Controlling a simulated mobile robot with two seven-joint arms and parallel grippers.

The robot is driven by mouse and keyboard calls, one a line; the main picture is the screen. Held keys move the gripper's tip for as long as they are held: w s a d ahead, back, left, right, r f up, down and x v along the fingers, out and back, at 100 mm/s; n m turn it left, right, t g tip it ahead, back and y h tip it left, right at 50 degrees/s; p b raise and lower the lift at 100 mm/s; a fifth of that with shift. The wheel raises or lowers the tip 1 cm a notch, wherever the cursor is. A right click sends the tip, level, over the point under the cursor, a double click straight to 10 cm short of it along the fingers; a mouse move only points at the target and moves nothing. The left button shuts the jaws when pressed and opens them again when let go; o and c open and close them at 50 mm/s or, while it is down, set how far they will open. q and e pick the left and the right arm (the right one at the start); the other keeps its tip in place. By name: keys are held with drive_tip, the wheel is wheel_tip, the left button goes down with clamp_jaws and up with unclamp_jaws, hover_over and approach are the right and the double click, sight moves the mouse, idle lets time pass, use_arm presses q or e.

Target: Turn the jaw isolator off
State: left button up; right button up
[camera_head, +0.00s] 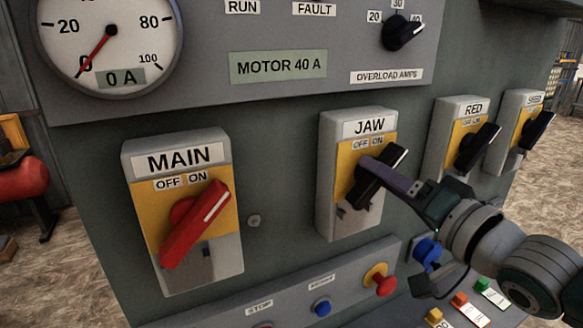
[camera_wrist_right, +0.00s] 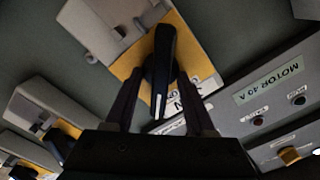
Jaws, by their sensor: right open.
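The jaw isolator (camera_head: 331,170) is a grey box with a yellow plate, labelled JAW with OFF and ON marks. Its black handle (camera_head: 392,163) tilts up to the right, toward ON. My right gripper (camera_head: 375,172) reaches in from the lower right, its fingers at the handle and partly covering it. In the right wrist view the handle (camera_wrist_right: 161,62) stands between the two open fingers of the gripper (camera_wrist_right: 160,102), with a gap showing on both sides near the fingers. My left gripper is not in view.
The main isolator (camera_head: 133,212) with a red handle stands to the left, its handle toward ON. The RED isolator (camera_head: 440,140) and another isolator (camera_head: 510,110) stand close on the right. Below is a button panel (camera_head: 290,300) with blue and red buttons.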

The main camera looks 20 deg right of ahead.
drive_tip(key=shift+w, duration=0.2)
drive_tip(key=shift+c, duration=0.2)
clamp_jaws()
idle(0.4)
